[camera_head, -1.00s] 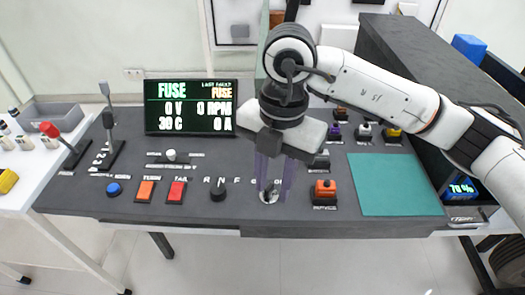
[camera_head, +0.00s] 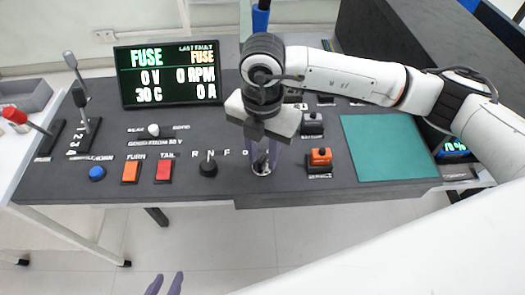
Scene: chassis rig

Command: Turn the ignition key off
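The ignition key switch (camera_head: 261,169) is a round silver-rimmed lock near the front edge of the dark console. The key itself is largely hidden. My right gripper (camera_head: 264,160) points down onto it, with its purple see-through fingers on either side of the lock. I cannot tell whether they press on the key. My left gripper (camera_head: 165,284) shows only as two purple fingertips at the bottom edge, a little apart, below the console and away from it. The display (camera_head: 170,76) reads FUSE, 0 V, 0 RPM, 30 C and 0 A.
Left of the lock are a black R-N-F knob (camera_head: 208,164), a red switch (camera_head: 164,170), an orange switch (camera_head: 131,171) and a blue button (camera_head: 97,173). Right of it are an orange switch block (camera_head: 320,159) and a teal mat (camera_head: 390,148). Two levers stand far left.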

